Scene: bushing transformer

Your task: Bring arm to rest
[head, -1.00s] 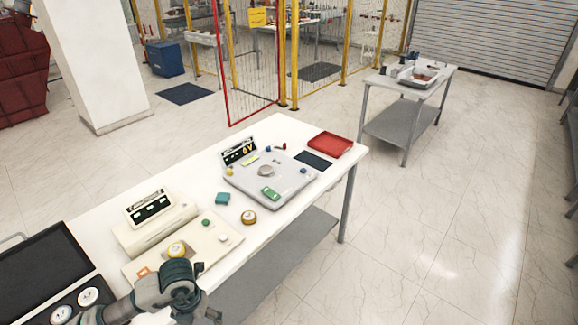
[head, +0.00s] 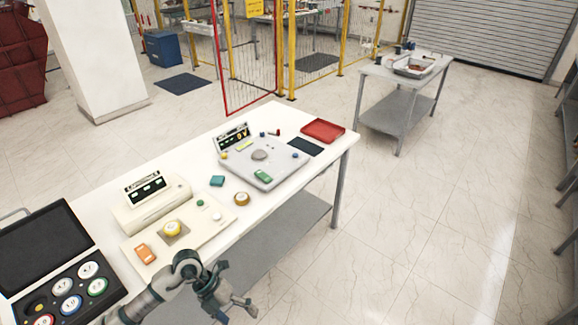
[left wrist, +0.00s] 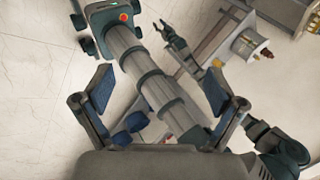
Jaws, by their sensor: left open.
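My left arm comes in from the bottom of the head view, bent at a teal-and-grey joint. Its left gripper (head: 228,295) is beyond the front edge of the white table (head: 300,183), over the floor. In the left wrist view my left gripper (left wrist: 157,92) has its two padded fingers wide apart. I see nothing held between them; parts of my own body fill the gap behind. What looks like my right gripper (left wrist: 177,38) shows small at the top of the left wrist view; its jaw state is unclear.
On the table are a beige device with a yellow-topped weight (head: 172,229), a grey scale (head: 266,165), a red tray (head: 323,131) and an open black case (head: 60,290) of round weights. Open floor lies right of the table; a second table (head: 405,75) stands behind.

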